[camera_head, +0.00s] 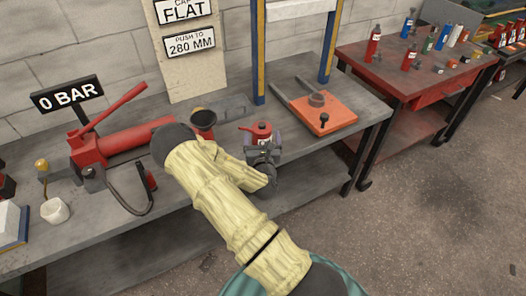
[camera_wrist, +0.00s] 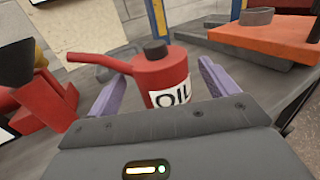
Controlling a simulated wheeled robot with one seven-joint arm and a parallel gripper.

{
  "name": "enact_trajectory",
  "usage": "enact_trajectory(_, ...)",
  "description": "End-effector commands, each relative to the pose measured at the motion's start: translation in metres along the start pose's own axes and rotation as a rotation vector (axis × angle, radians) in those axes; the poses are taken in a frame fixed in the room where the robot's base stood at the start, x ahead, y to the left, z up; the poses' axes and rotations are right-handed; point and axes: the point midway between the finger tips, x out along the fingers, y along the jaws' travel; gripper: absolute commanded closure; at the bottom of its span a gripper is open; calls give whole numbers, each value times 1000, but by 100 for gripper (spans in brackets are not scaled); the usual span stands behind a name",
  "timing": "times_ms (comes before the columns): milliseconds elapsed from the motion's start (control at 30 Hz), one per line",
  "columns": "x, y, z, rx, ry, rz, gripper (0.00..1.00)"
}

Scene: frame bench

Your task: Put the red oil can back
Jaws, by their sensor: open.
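The red oil can (camera_wrist: 162,78) stands upright in the wrist view, with a dark cap, a spout pointing left and a white label reading OIL. In the head view the red oil can (camera_head: 262,131) shows on the grey bench, partly hidden behind my gripper (camera_head: 263,150). In the wrist view my gripper (camera_wrist: 158,92) is open, with one purple finger on each side of the can. I see space between the can and the right finger; I cannot tell whether the left finger touches it.
A red table (camera_head: 405,80) with several bottles stands farther right.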

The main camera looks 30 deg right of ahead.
Motion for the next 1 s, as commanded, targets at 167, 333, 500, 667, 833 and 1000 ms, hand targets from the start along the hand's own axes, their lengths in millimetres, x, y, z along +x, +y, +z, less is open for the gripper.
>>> enact_trajectory(167,-37,0,-1,-4,3,0,15)
enact_trajectory(333,-63,0,-1,-2,1,0,15)
enact_trajectory(500,-73,0,0,-1,-1,0,15)
enact_trajectory(667,-73,0,1,0,-1,0,15)
enact_trajectory(833,-73,0,1,0,-1,0,15)
enact_trajectory(1000,-73,0,0,0,-1,0,15)
